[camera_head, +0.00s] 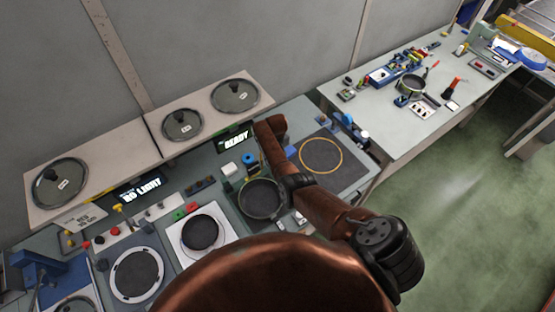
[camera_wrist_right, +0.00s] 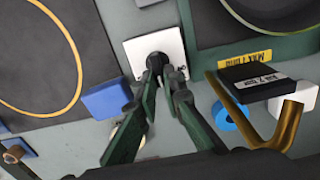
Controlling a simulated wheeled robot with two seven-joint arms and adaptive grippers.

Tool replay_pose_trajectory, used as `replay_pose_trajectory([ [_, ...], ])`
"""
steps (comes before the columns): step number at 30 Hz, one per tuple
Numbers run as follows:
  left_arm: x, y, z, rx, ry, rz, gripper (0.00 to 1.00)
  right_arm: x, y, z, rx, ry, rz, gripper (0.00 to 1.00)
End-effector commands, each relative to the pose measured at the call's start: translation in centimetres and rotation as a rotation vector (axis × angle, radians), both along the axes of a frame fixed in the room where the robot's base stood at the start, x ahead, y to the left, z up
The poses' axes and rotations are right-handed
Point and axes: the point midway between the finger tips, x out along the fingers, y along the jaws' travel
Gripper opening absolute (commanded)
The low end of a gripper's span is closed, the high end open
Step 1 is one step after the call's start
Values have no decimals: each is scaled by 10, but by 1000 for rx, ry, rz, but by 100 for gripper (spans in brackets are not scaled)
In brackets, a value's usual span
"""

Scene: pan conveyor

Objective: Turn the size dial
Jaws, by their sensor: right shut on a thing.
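A black dial knob (camera_wrist_right: 158,62) stands on a white square plate (camera_wrist_right: 135,50) in the right wrist view. My right gripper (camera_wrist_right: 160,76) is at the knob, its two dark green fingers shut on it from either side. The fingers cover part of the knob, so any pointer or marks cannot be read. In the head view my copper-coloured right arm reaches over the bench, and the dial and fingertips cannot be made out there. My left gripper is not in view.
A dark mat with a yellow ring (camera_head: 320,138) and a black pan (camera_head: 262,199) lie near the arm. In the wrist view a blue block (camera_wrist_right: 105,100), a black labelled block (camera_wrist_right: 257,82) and a blue ring (camera_wrist_right: 222,117) are close to the fingers. Lids rest on the back shelf (camera_head: 158,122).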

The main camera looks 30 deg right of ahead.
Motion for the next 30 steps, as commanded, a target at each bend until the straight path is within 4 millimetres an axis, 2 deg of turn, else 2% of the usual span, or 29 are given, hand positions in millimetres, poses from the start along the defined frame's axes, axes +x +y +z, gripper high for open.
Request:
replay_pose_trajectory([
  [3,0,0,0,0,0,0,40,2,-1,2,-3,-5,-1,0],
  [4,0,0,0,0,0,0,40,2,-1,2,-3,-5,-1,10],
  [11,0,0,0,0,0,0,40,1,-1,1,-1,-3,-1,26],
  [23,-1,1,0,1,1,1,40,2,0,7,-1,-4,-1,26],
  [26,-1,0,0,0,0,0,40,2,0,18,-1,-6,-1,26],
  [30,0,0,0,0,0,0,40,2,0,45,0,-7,-1,26],
])
